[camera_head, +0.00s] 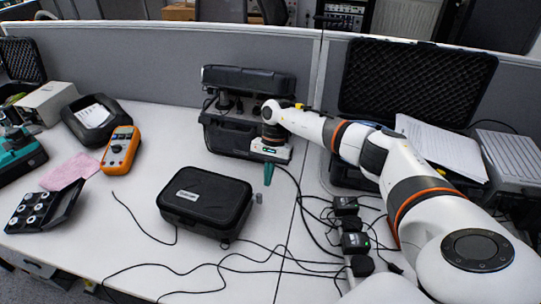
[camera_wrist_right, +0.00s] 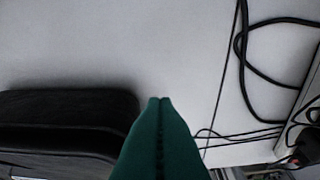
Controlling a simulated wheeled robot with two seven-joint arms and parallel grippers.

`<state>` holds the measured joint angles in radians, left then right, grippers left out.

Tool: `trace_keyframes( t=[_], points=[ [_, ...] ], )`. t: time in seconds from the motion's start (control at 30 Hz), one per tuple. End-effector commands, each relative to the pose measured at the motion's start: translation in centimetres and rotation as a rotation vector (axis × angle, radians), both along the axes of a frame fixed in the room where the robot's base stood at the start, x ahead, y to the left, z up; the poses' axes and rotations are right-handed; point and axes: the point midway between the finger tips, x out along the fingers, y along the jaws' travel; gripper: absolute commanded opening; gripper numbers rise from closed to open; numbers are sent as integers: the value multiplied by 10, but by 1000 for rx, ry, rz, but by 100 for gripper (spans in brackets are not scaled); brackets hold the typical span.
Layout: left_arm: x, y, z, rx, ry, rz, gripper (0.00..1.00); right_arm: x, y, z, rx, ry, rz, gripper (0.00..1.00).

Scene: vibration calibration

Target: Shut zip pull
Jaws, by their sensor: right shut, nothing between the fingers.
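A black zip case (camera_head: 205,200) with a small pale label lies closed-looking on the table. I cannot tell how far its zip runs. A small grey tab (camera_head: 258,198), perhaps the zip pull, shows at its right end. My right gripper (camera_head: 268,176) points down above the table, behind and to the right of the case, its green fingers together and empty. In the right wrist view the shut fingers (camera_wrist_right: 160,101) hide what lies beneath them, and the dark case (camera_wrist_right: 60,125) shows at the left. The zip pull cannot be made out there. My left gripper is not in view.
An orange multimeter (camera_head: 120,150), a pink cloth (camera_head: 70,171) and an open black box of round pieces (camera_head: 42,207) lie left. A black opened case (camera_head: 232,133) stands behind the gripper. Cables and power adapters (camera_head: 354,242) crowd the right.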

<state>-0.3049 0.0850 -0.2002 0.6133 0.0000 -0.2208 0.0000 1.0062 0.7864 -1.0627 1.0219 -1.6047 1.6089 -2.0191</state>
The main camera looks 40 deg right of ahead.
Motion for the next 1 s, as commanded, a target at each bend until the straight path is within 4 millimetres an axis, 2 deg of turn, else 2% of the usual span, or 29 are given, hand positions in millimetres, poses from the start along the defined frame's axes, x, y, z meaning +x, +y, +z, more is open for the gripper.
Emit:
trace_keyframes(
  t=[0.03,0.23,0.73,0.87,1.0],
  points=[
    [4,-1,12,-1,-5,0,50,-6,9,8,2,-2,6,0],
    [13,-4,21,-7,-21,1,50,-17,26,6,2,-3,3,0],
    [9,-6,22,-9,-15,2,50,-21,33,4,2,-3,3,0],
    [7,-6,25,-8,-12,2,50,-34,51,5,2,-4,8,0],
    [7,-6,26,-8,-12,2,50,-55,82,4,4,-2,9,0]
  ],
)
